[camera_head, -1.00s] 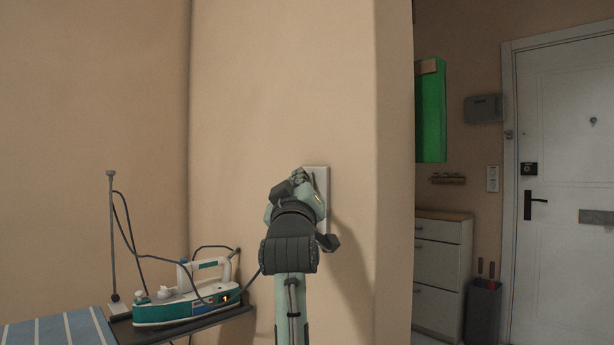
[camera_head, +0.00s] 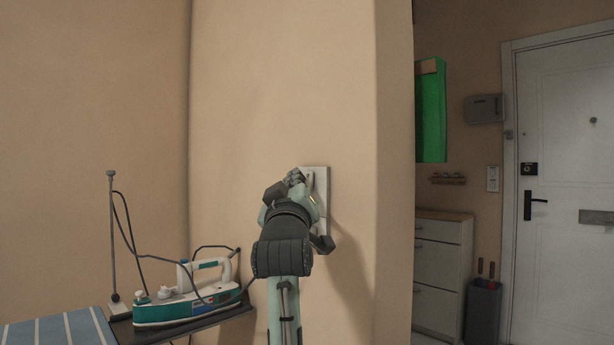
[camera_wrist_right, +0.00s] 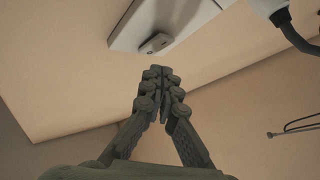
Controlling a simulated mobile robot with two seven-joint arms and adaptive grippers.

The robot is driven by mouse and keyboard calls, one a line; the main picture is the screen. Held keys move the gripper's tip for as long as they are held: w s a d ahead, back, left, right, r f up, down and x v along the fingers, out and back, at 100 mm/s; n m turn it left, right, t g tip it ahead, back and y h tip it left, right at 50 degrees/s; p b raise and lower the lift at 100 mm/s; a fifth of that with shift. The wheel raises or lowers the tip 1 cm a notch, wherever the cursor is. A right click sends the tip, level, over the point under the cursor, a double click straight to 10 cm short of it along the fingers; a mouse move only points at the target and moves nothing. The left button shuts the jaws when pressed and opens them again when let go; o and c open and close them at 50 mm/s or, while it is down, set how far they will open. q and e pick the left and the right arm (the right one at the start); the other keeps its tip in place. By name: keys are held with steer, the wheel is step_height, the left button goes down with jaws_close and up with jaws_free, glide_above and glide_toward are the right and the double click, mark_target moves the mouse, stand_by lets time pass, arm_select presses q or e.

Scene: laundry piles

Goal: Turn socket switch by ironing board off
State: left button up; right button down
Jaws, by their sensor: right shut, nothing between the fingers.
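The white socket plate (camera_head: 321,182) is on the wall panel, partly hidden behind my right arm. In the wrist view the plate (camera_wrist_right: 165,18) is at the top, with a small grey switch (camera_wrist_right: 154,44) near its lower edge. My right gripper (camera_wrist_right: 158,72) is shut and empty, its fingertips just below the switch in that picture; I cannot tell if they touch it. In the head view my right gripper (camera_head: 295,178) is at the plate's left side. The blue-striped ironing board (camera_head: 55,330) is at lower left. My left gripper is not in view.
A white and teal iron (camera_head: 185,303) stands on a dark rest by the board, beside a thin cord post (camera_head: 113,235). A plug with a cable (camera_wrist_right: 280,15) shows in the wrist view. A drawer cabinet (camera_head: 440,265) and a white door (camera_head: 565,180) are to the right.

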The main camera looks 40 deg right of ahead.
steer(key=shift+s+a+f+b, duration=0.1)
steer(key=shift+a+f+b, duration=0.1)
steer(key=shift+a, duration=1.05)
steer(key=shift+s+a+f+b, duration=0.1)
steer(key=shift+a+b, duration=0.1)
steer(key=shift+a, duration=1.05)
